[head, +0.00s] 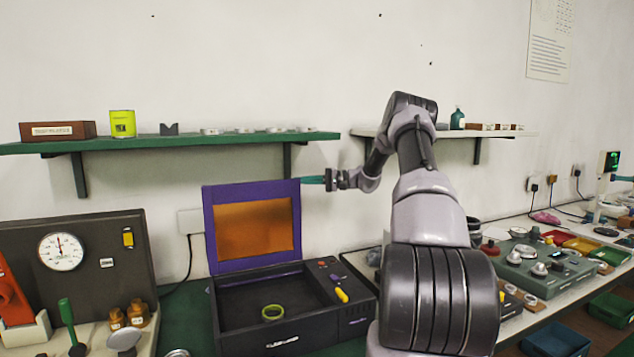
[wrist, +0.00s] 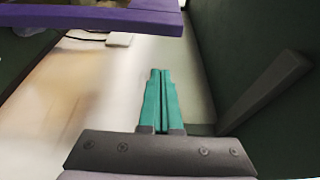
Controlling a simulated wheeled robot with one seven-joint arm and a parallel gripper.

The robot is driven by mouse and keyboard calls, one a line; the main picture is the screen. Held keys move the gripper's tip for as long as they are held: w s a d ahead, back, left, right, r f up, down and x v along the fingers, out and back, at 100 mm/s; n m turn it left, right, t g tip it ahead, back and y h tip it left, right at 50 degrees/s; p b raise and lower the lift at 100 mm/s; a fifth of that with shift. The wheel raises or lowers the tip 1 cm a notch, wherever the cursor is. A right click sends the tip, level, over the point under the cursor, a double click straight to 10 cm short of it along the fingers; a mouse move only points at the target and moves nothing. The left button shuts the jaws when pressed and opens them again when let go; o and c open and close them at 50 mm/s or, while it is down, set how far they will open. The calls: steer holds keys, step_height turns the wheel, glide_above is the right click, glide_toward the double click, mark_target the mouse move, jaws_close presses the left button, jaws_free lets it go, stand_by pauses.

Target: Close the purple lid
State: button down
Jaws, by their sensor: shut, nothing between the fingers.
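The purple lid (head: 252,266) stands upright and open at the back of a dark box (head: 290,338); it has an orange window (head: 252,228). In the wrist view the shut fingers (wrist: 160,75) point up the picture, and the purple lid's edge (wrist: 100,18) crosses at the upper left.
A green shelf (head: 170,141) with a yellow-green can (head: 122,124) runs along the wall just above the lid. A dark panel with a gauge (head: 61,252) stands left of the box. A grey device (head: 540,268) stands on the right bench.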

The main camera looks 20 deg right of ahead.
steer(key=shift+s+a, duration=0.3)
steer(key=shift+s, duration=0.6)
steer(key=shift+s+a, duration=0.3)
steer(key=shift+s, duration=0.6)
